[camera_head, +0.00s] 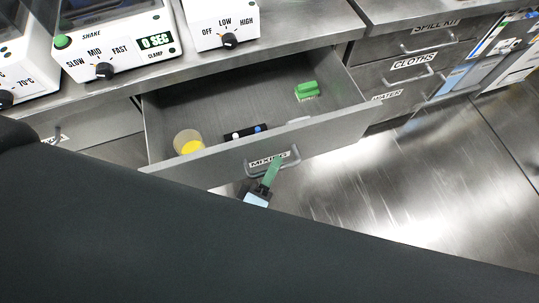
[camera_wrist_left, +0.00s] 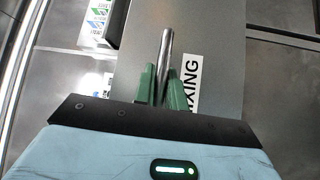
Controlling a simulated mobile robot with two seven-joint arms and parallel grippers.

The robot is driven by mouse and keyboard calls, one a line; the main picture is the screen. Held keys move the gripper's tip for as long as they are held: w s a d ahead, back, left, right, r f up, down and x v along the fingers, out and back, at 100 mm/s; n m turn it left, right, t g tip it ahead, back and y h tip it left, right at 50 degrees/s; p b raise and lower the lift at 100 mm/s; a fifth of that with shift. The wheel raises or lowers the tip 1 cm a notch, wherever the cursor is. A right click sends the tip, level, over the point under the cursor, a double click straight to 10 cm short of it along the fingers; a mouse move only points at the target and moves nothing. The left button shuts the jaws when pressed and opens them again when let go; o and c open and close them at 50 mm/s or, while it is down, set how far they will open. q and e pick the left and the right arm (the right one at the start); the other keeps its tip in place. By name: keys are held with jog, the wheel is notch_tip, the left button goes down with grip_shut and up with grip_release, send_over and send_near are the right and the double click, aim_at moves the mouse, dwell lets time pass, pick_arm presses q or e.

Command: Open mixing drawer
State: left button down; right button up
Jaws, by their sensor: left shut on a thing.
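The mixing drawer (camera_head: 215,168) is pulled out from under the counter, and its inside shows. Its front carries a "MIXING" label and a metal bar handle (camera_head: 291,156). My left gripper (camera_head: 272,171) has green fingers and is shut on this handle. In the left wrist view the green fingers (camera_wrist_left: 161,88) close on both sides of the handle bar (camera_wrist_left: 166,50), with the label (camera_wrist_left: 191,80) just to the right. My right gripper does not show. A dark arm link of mine covers the lower part of the head view.
In the drawer are a cup with yellow contents (camera_head: 187,142), a dark rack (camera_head: 246,133) and a green item (camera_head: 306,91). Machines with dials, one marked "SHAKE" (camera_head: 115,45), stand on the counter above. Closed drawers, one labelled "CLOTHS" (camera_head: 412,62), are at the right. The floor in front is clear.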

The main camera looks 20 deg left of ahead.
pick_arm(q)
jog(key=shift+s+d, duration=0.1)
jog(key=c, duration=1.5)
grip_release()
jog(key=shift+o, duration=0.2)
jog(key=v, duration=0.7)
jog(key=shift+s+b, duration=0.3)
jog(key=shift+s, duration=0.1)
jog(key=shift+f, duration=0.1)
